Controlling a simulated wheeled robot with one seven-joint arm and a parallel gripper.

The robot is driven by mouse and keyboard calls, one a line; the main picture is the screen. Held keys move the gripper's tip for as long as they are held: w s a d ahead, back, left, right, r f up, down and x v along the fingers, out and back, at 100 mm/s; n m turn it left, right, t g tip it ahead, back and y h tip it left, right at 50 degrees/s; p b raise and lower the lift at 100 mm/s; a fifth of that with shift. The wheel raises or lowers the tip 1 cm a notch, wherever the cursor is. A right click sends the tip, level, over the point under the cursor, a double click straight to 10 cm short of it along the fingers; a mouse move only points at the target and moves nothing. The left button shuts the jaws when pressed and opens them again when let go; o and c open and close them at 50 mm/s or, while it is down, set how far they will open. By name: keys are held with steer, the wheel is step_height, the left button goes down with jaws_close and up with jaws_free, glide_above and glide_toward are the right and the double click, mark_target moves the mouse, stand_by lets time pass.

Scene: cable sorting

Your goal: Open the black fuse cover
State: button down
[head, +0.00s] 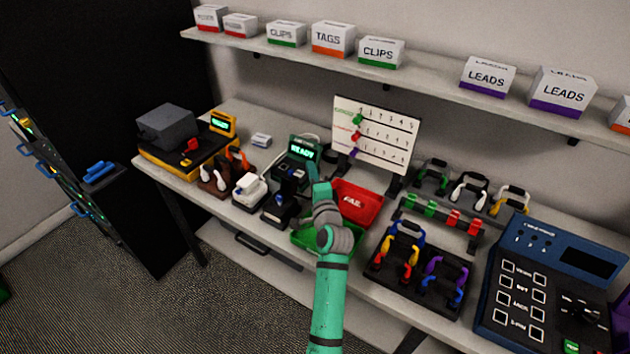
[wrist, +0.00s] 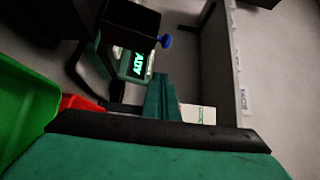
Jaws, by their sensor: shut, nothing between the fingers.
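A black block with a blue knob, which looks like the black fuse cover (head: 291,188), is in front of the green READY unit (head: 302,149) on the bench. In the wrist view, the black block (wrist: 130,18) is at the top with its blue knob, and the lit READY unit (wrist: 132,64) is just below it. I cannot tell for sure whether the cover is open or closed. My gripper (head: 314,172) is shut and empty, just right of the black block. In the wrist view, its teal fingers (wrist: 162,98) are together, apart from the knob.
A red FAIL tray (head: 357,203) and a green tray (head: 312,240) are close to my arm. A white device (head: 250,190) and a black stand (head: 277,211) are at left. A white chart board (head: 375,137) stands behind. A shelf with boxes runs above.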

steer(key=shift+s+a, duration=0.25)
steer(key=shift+a, duration=0.35)
steer(key=shift+s+a, duration=0.3)
steer(key=shift+a, duration=0.3)
steer(key=shift+s+a, duration=0.25)
steer(key=shift+a, duration=0.35)
